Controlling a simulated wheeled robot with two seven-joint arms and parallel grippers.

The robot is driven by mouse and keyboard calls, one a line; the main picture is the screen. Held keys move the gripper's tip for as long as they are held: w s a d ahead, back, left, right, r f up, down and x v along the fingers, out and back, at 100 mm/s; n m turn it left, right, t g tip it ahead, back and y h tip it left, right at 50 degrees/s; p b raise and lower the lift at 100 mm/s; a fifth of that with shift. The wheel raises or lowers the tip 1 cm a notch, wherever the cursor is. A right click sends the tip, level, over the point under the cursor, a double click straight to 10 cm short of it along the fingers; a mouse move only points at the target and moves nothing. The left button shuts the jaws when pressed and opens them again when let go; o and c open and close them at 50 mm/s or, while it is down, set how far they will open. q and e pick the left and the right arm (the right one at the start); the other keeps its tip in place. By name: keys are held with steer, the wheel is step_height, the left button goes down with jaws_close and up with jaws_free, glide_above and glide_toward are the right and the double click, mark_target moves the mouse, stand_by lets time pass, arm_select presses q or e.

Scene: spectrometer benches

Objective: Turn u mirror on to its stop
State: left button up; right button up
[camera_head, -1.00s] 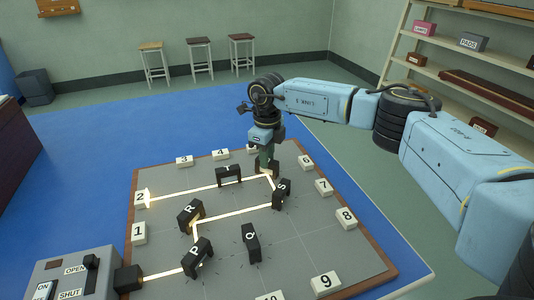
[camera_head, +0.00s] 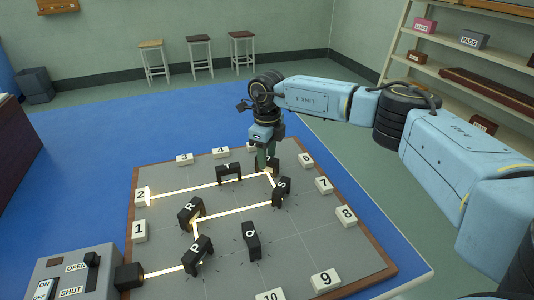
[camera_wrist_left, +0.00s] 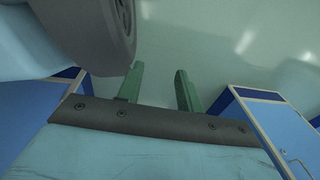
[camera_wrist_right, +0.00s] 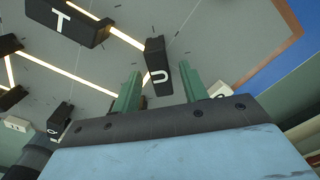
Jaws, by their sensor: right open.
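The u mirror is a small black block lettered U (camera_wrist_right: 158,68), seen close up in the right wrist view. In the head view it (camera_head: 275,161) is mostly hidden behind my right gripper (camera_head: 264,166). That gripper points down at the far part of the board. In the right wrist view its green fingers (camera_wrist_right: 160,84) are apart, with the mirror showing in the gap between them; I cannot tell whether they touch it. A bright beam meets the mirror and runs left past T to tile 2 (camera_head: 141,196). My left gripper (camera_wrist_left: 157,85) is open and empty, away from the board.
The grey board (camera_head: 310,240) carries other black mirrors: T (camera_head: 229,172), S (camera_head: 281,190), R (camera_head: 190,213), P (camera_head: 197,254) and Q (camera_head: 251,240). Numbered tiles line its edges. A switch box (camera_head: 75,270) stands at the front left.

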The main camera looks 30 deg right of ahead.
steer(key=shift+r, duration=0.35)
arm_select(q)
steer(key=s, duration=0.1)
steer(key=s+p, duration=0.1)
steer(key=s, duration=0.1)
steer(key=s+p, duration=0.1)
steer(key=shift+s+a, duration=0.3)
steer(key=shift+s, duration=0.1)
arm_select(e)
step_height(320, 180, up, 13)
steer(key=shift+f, duration=0.15)
